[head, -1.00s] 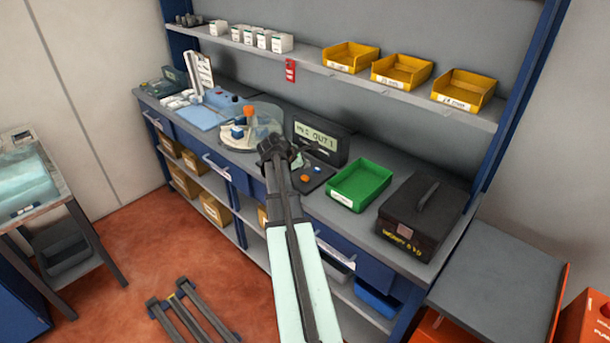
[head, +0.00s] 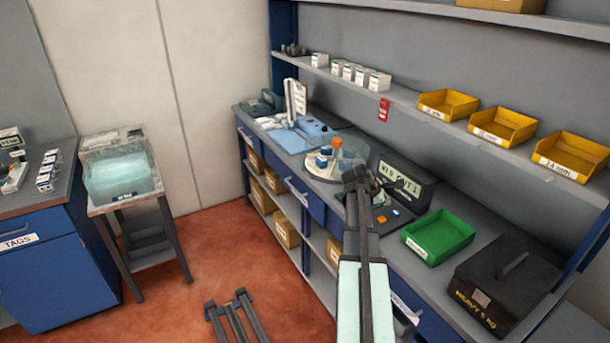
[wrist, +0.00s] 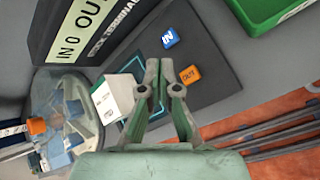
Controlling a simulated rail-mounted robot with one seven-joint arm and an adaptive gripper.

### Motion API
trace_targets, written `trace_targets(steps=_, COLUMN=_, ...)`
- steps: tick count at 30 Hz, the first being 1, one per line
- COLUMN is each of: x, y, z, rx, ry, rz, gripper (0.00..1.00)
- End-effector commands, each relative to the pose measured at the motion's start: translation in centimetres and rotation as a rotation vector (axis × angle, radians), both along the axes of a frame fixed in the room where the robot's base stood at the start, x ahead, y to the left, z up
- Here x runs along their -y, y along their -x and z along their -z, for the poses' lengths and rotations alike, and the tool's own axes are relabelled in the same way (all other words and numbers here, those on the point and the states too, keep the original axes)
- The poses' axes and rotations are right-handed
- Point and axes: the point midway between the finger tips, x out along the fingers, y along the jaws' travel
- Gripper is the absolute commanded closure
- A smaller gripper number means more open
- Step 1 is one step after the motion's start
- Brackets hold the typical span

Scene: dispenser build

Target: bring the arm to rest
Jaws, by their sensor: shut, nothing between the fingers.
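My gripper (head: 355,178) is over the front part of the bench in the head view, between the round clear turntable and the display unit. In the wrist view my gripper (wrist: 159,70) has its two fingers close together, with nothing between them. Below it lies a dark pad with a blue IN button (wrist: 169,38) and an orange OUT button (wrist: 190,74). A white box (wrist: 113,98) sits left of the fingers, by a cyan outlined square, apart from them as far as I can tell. My pale arm rises from the bottom of the head view.
The display unit (head: 406,182) stands behind the pad. The clear turntable (head: 350,155) is left of it. A green bin (head: 438,237) and a black heavy case (head: 508,278) stand to the right. Yellow bins (head: 502,127) line the shelf above.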

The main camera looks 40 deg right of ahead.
Motion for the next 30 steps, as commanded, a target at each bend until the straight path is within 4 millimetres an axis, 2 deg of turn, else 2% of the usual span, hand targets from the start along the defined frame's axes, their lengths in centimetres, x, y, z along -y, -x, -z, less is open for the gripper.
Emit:
trace_targets(steps=4, x=-1.7, y=-0.8, z=1.0, rx=0.026, ry=-0.022, rz=0.005, gripper=1.00)
trace_targets(steps=8, x=-6.3, y=-3.0, z=3.7, rx=0.096, ry=-0.083, rz=0.024, gripper=1.00)
trace_targets(steps=11, x=-11.7, y=-4.9, z=6.5, rx=0.167, ry=-0.159, rz=0.058, gripper=1.00)
trace_targets(steps=15, x=-20.3, y=-6.9, z=10.7, rx=0.261, ry=-0.284, rz=0.128, gripper=1.00)
trace_targets(steps=19, x=-28.6, y=-7.5, z=14.3, rx=0.321, ry=-0.405, rz=0.215, gripper=1.00)
trace_targets(steps=24, x=-39.4, y=-6.5, z=18.4, rx=0.362, ry=-0.554, rz=0.355, gripper=1.00)
trace_targets(steps=27, x=-44.9, y=-5.2, z=20.2, rx=0.367, ry=-0.622, rz=0.442, gripper=1.00)
trace_targets(steps=30, x=-49.3, y=-3.7, z=21.6, rx=0.361, ry=-0.673, rz=0.521, gripper=1.00)
